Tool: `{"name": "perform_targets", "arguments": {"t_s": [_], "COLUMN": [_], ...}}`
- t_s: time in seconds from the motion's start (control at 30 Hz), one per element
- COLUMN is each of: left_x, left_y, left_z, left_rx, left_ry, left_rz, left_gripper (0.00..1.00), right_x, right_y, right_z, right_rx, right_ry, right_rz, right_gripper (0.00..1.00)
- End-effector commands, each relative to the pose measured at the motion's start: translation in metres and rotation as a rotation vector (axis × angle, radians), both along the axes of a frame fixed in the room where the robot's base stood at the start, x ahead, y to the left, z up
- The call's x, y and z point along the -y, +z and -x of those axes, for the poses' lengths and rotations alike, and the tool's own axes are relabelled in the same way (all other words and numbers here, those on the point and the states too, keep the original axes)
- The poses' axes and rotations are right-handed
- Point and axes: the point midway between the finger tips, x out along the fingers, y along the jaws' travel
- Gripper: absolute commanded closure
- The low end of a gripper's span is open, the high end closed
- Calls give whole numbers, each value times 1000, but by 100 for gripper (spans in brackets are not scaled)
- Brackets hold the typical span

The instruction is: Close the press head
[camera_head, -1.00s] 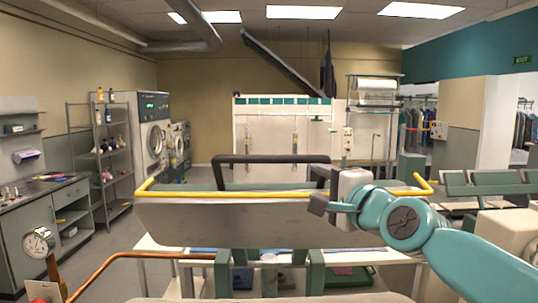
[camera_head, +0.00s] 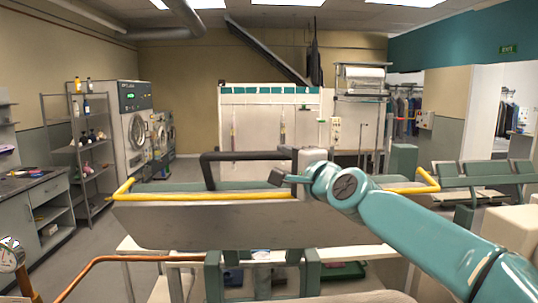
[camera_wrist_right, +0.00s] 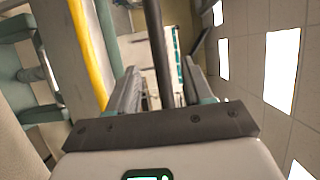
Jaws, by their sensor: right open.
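The press head (camera_head: 220,221) is a wide pale grey plate with a yellow rail (camera_head: 215,197) along its edge. It is raised above the press table in the head view. A black handle bar (camera_head: 250,155) stands up from it. My right gripper (camera_head: 308,158) is at the right end of this handle and hides that end. In the right wrist view the dark handle (camera_wrist_right: 158,45) runs between the two open fingers of my right gripper (camera_wrist_right: 163,88); I cannot tell whether they touch it. My left gripper is out of view.
A copper-coloured pipe (camera_head: 140,258) curves at the front left. A shelf rack (camera_head: 88,150) and washing machines (camera_head: 130,140) stand at the back left. A white cabinet (camera_head: 265,130) is behind the press. Other green equipment (camera_head: 485,185) stands at the right.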

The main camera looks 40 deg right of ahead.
Motion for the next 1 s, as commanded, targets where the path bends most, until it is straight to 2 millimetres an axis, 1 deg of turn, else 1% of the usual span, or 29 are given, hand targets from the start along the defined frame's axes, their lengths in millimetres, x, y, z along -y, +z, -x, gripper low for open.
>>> {"name": "perform_targets", "arguments": {"t_s": [0.03, 0.1, 0.2, 0.33, 0.5, 0.77, 0.8, 0.87, 0.9, 0.93, 1.0], "left_x": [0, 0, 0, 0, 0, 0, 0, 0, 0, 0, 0], "left_y": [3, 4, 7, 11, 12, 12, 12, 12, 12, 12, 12], "left_z": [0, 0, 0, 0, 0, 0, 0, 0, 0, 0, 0], "left_rx": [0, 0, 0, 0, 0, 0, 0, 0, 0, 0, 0], "left_ry": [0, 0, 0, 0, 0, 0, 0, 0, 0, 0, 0], "left_rz": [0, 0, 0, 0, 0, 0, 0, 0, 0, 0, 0], "left_gripper": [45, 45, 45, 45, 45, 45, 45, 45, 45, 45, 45], "right_x": [3, 8, 14, 19, 23, 24, 24, 24, 24, 24, 23], "right_y": [0, 0, 0, 1, 0, 0, 0, 0, 0, 0, 0], "right_z": [-14, -29, -49, -67, -78, -80, -80, -79, -79, -79, -79], "right_rx": [-3, -3, -3, -2, -1, -1, -1, -1, -1, -1, -1], "right_ry": [2, 1, 1, 1, 1, 1, 0, 0, 1, 1, 1], "right_rz": [-1, 0, 0, 0, 1, 1, 1, 1, 1, 1, 1], "right_gripper": [49, 49, 49, 49, 49, 49, 62, 82, 95, 100, 100]}}
